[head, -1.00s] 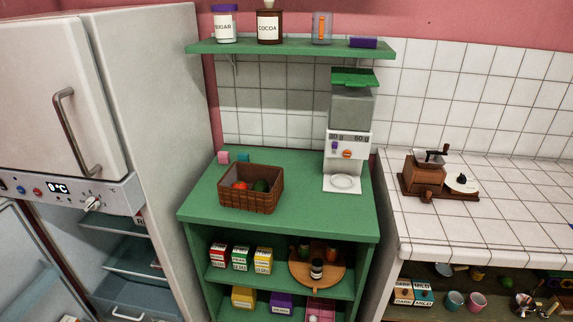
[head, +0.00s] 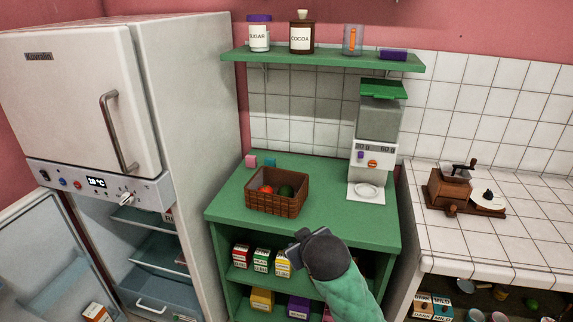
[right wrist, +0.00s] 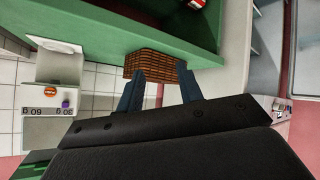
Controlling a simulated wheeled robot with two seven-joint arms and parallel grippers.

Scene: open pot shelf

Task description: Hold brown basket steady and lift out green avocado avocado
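The brown woven basket (head: 277,206) stands on the green counter top (head: 335,215) and shows partly in the right wrist view (right wrist: 155,65). The dark green avocado (head: 287,190) lies inside it on the right, beside a red round item. My right gripper (head: 294,238) is in front of the counter's front edge, below and apart from the basket. In the right wrist view its two fingers (right wrist: 159,88) are spread with nothing held between them, and the basket shows beyond them. My left gripper is in neither view.
A dispenser (head: 375,150) with a small plate stands right of the basket. Pink and teal blocks (head: 260,162) sit behind it. A wall shelf (head: 320,60) with jars hangs above. A fridge (head: 200,130) stands at left.

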